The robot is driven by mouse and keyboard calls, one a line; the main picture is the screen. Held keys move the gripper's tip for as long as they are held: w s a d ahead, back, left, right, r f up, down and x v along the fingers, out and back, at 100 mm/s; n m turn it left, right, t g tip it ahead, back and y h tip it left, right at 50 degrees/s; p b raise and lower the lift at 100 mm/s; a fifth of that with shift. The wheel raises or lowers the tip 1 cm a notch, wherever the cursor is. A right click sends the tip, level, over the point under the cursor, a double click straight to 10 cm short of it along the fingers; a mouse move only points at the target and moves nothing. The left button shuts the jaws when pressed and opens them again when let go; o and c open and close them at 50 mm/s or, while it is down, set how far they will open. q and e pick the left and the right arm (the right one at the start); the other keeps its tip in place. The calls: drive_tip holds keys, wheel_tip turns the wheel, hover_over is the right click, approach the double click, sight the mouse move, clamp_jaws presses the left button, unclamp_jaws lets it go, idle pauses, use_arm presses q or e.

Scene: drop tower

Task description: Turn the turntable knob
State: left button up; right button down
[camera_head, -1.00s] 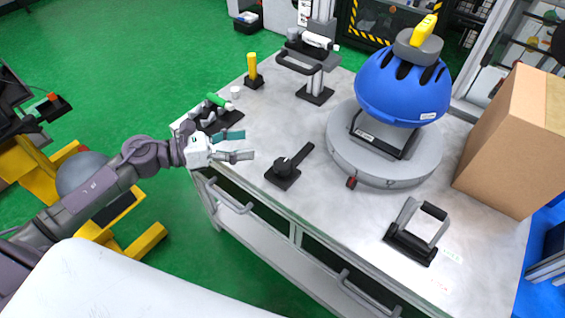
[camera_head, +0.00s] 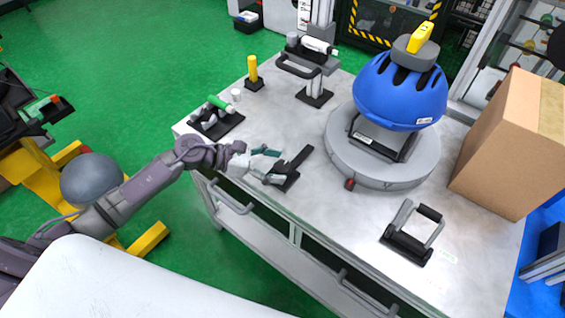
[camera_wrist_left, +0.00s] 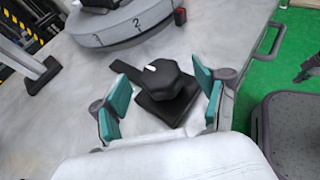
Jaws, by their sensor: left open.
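The turntable knob is a black lever knob on a square black base (camera_head: 296,160), lying near the front edge of the worktable. In the left wrist view the knob (camera_wrist_left: 168,82) sits between and just beyond my fingers. My left gripper (camera_head: 272,165) is open with teal finger pads, and its fingertips reach the knob in the head view. It also shows in the left wrist view (camera_wrist_left: 160,95), one finger on each side; contact cannot be told. The grey round turntable (camera_head: 380,175) stands to the right, carrying a blue helmet (camera_head: 400,92). My right gripper is not in view.
A black-based handle (camera_head: 408,245) stands at the front right, and a cardboard box (camera_head: 505,150) at the right. A yellow post (camera_head: 253,70) and a green-handled fixture (camera_head: 217,115) are at the left. The table (camera_head: 290,115) is clear between knob and posts.

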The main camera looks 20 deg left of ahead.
use_arm(q)
drive_tip(key=shift+x, duration=1.05)
drive_tip(key=c, duration=1.2)
drive_tip(key=shift+o, duration=0.2)
drive_tip(key=shift+r+n+t+p, duration=0.15)
drive_tip(key=shift+n+t+p, duration=0.25)
drive_tip(key=shift+p, duration=0.45)
drive_tip(key=n+t+y+p, duration=0.5)
drive_tip(key=n+y+p, duration=0.1)
drive_tip(key=p, duration=0.8)
drive_tip(key=shift+r+n+t+p, duration=0.1)
drive_tip(key=shift+n+t+p, duration=0.25)
drive_tip(key=shift+n, duration=0.15)
drive_tip(key=shift+f+n+t+y+p, duration=0.25)
drive_tip(key=shift+n+y+p, duration=0.35)
drive_tip(key=shift+y+p, duration=0.3)
